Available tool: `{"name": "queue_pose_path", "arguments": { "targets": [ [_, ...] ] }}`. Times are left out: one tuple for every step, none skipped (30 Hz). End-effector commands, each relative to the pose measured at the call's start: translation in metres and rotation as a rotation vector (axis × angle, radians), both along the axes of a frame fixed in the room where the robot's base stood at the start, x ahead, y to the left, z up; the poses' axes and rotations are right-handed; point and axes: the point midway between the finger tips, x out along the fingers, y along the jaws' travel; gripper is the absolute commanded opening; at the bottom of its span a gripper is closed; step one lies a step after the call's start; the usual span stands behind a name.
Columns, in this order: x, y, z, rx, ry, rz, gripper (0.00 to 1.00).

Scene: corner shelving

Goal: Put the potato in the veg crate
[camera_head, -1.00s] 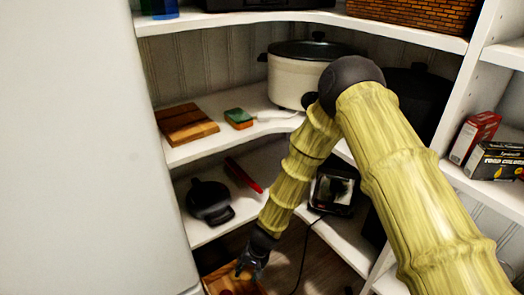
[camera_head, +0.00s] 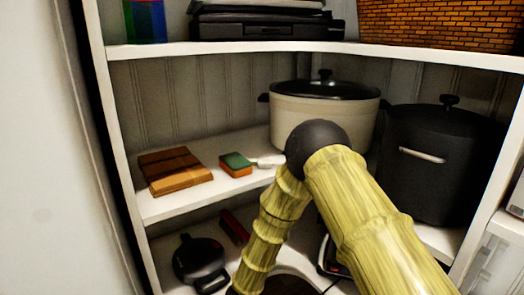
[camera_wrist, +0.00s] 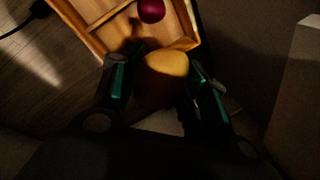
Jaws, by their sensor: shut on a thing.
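In the wrist view, my gripper (camera_wrist: 160,82) is shut on a rounded yellow-brown potato (camera_wrist: 164,68), held between its two fingers. A wooden crate (camera_wrist: 186,20) lies beyond the fingertips, with a divider across it. A dark red round vegetable (camera_wrist: 151,11) is inside the crate. The potato overlaps the crate's near edge in this view; I cannot tell how high above it the potato is. In the head view my gripper and the crate are below the bottom edge of the picture.
Corner shelves hold a white slow cooker (camera_head: 322,118), a black pot (camera_head: 432,160), a wooden board (camera_head: 175,170), a sponge (camera_head: 236,164) and a black waffle-iron-like appliance (camera_head: 200,262). A dark cord (camera_wrist: 18,28) lies on the wooden floor beside the crate.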

Motion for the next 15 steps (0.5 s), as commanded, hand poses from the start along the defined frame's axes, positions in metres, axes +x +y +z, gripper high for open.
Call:
{"name": "queue_pose_path", "arguments": {
  "targets": [
    [0.000, 0.000, -0.004, 0.000, 0.000, 0.000, 0.14],
    [0.000, 0.000, -0.006, 0.000, 0.000, 0.000, 0.14],
    [0.000, 0.000, -0.009, 0.000, 0.000, 0.000, 0.14],
    [0.000, 0.000, -0.011, 0.000, 0.000, 0.000, 0.14],
    [0.000, 0.000, -0.013, 0.000, 0.000, 0.001, 0.14],
    [0.000, 0.000, -0.016, 0.000, 0.000, 0.001, 0.14],
    [0.000, 0.000, -0.019, 0.000, 0.000, 0.001, 0.14],
    [0.000, 0.000, -0.021, 0.000, 0.000, 0.000, 0.14],
    [0.000, 0.000, -0.025, 0.000, 0.000, 0.000, 0.14],
    [0.000, 0.000, -0.027, 0.000, 0.000, 0.000, 0.14],
    [0.000, 0.000, -0.030, 0.000, 0.000, 0.000, 0.14],
    [0.000, 0.000, -0.033, 0.000, 0.000, 0.000, 0.14],
    [0.000, 0.000, -0.036, 0.000, 0.000, 0.001, 0.14],
    [0.000, 0.000, -0.038, 0.000, 0.000, 0.001, 0.14],
    [0.000, 0.000, -0.042, 0.000, 0.000, 0.001, 0.14]
  ]
}}
